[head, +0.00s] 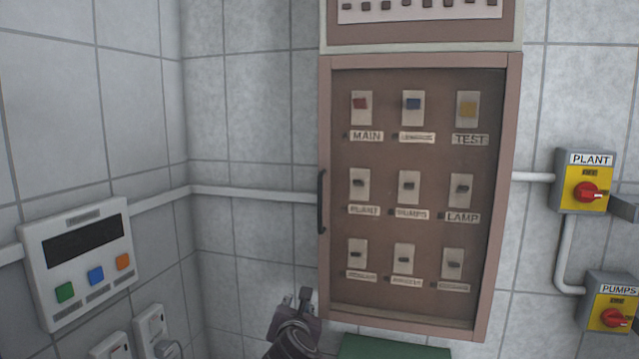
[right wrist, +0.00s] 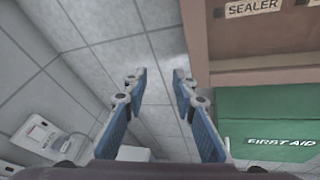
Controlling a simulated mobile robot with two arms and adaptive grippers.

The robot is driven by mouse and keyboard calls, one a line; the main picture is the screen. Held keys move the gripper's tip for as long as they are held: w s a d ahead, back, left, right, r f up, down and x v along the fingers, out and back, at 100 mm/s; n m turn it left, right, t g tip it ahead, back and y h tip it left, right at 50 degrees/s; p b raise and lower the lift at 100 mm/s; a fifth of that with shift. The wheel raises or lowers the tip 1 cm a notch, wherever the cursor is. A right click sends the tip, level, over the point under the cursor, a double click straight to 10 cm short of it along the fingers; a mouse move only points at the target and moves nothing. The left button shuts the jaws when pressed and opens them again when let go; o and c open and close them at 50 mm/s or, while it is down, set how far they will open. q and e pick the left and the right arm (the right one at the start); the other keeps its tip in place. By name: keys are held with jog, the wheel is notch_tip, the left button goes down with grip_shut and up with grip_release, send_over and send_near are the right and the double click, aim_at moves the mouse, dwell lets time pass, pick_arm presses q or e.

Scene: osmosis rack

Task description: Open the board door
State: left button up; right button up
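The board (head: 420,190) hangs on the tiled wall in the head view. Its door has a pinkish-brown frame and a see-through pane and looks shut. A dark vertical handle (head: 321,201) is on the door's left edge. Behind the pane are rows of labelled switches, including MAIN, TEST and LAMP. My right gripper (head: 296,298) is below and slightly left of the handle, apart from it. In the right wrist view its blue-padded fingers (right wrist: 160,88) are spread with nothing between them. The handle is not visible there. My left gripper is not in view.
A green FIRST AID box (head: 395,347) is below the board. A white panel with coloured buttons (head: 82,258) is on the left wall, above sockets (head: 152,328). Yellow PLANT (head: 585,182) and PUMPS (head: 611,308) switches are at right. The wall left of the handle is clear except for a white conduit.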

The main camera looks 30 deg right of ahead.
aim_at(320, 206)
jog(key=s+d+r+n+t+h+p, duration=0.1)
jog(key=s+r+h+p, duration=0.15)
jog(key=r, duration=0.95)
jog(key=s+r+n+t+h+p, duration=0.15)
jog(key=s+r, duration=0.25)
jog(key=r, duration=0.8)
jog(key=shift+g+y, duration=0.4)
jog(key=shift+g, duration=0.05)
jog(key=x, duration=0.3)
jog(key=p+x, duration=0.1)
jog(key=x, duration=0.2)
jog(key=shift+d+r+p, duration=0.15)
jog(key=shift+r+p, duration=0.05)
jog(key=shift+p, duration=0.1)
jog(key=shift+x, duration=0.8)
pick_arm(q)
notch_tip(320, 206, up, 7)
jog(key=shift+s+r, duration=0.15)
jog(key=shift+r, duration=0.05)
pick_arm(e)
jog(key=shift+f, duration=0.15)
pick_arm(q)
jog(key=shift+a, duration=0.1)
pick_arm(e)
grip_shut()
